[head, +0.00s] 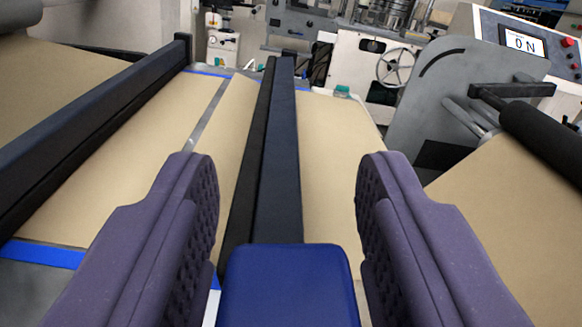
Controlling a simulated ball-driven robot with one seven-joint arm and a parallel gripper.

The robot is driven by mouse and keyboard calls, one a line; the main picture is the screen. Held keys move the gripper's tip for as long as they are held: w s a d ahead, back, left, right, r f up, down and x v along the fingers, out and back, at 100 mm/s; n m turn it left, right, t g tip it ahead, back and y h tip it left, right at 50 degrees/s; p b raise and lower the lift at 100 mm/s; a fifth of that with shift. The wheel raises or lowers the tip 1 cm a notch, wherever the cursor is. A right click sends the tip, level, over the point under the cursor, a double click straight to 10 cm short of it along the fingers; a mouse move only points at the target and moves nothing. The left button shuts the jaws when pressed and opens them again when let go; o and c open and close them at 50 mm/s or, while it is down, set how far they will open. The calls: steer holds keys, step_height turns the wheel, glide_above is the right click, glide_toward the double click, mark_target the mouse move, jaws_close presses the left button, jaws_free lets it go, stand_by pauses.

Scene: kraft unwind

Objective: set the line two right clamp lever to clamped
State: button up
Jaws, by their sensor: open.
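My gripper (288,185) is open, with its two purple padded fingers wide apart on the left and right of the picture. Between them, low in the picture, is a rounded blue block (290,285). It looks like the grip of the clamp lever, but I cannot be sure. Clear gaps show between the block and both fingers. A dark navy clamp bar (282,150) runs from behind the block away across the brown paper web (330,140). No label shows which line or clamp this is, and the lever's pivot is hidden.
A second dark bar (95,125) crosses the paper at left. At right stand a grey side plate (455,105), a black roller (545,135) and a control panel with a screen (522,42). A handwheel (395,67) and machinery are at the back.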

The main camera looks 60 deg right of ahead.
jaws_close()
